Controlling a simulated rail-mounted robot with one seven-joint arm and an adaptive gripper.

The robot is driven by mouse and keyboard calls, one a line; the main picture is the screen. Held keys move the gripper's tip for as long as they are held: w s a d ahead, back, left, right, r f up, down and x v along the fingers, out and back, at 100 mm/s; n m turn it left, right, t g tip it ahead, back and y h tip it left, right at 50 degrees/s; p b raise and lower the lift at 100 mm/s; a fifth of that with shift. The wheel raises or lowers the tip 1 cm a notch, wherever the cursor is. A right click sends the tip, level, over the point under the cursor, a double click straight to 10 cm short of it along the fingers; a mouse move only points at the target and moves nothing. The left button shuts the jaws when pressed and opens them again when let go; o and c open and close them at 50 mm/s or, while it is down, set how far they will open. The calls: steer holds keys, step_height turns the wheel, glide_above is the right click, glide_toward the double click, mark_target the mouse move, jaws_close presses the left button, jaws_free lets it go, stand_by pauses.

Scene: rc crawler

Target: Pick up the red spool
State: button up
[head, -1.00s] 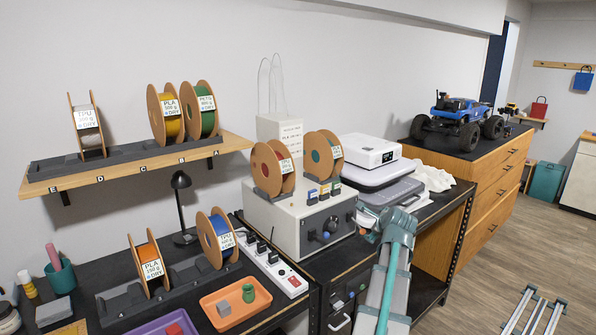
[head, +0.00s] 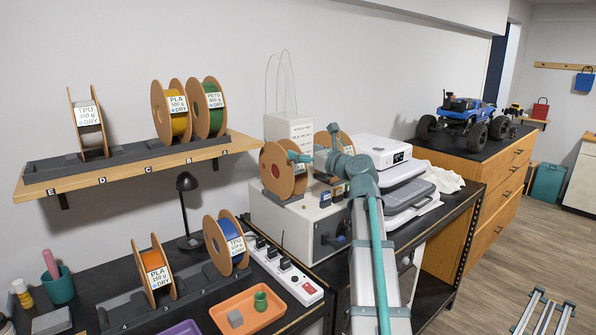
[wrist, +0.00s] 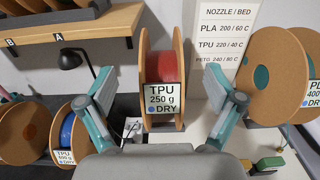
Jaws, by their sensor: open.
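The red spool (head: 278,172) has brown cardboard flanges and stands upright on the white box in the head view. In the wrist view the red spool (wrist: 166,68) faces me edge-on, with red filament and a label reading TPU 250 g DRY. My gripper (wrist: 159,80) is open, one finger to each side of the spool, with gaps between the fingers and the flanges. In the head view my gripper (head: 312,145) is at the spool's right and partly covers it. I cannot tell whether the fingertips reach past the spool's near edge.
A second spool (wrist: 268,75) with a PLA label stands close to the right. A white settings sign (wrist: 212,40) is behind. The white box (head: 275,215) carries both spools. A shelf (head: 130,170) with several spools is at left, and a blue spool (head: 228,243) sits below.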

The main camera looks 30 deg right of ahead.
mark_target(284, 145)
steer(key=shift+f+p+x, duration=0.2)
steer(key=shift+p+x, duration=1.15)
steer(key=shift+x, duration=4.05)
steer(key=shift+s+d, duration=0.1)
steer(key=shift+s, duration=0.05)
jaws_close()
steer(key=shift+r, duration=0.1)
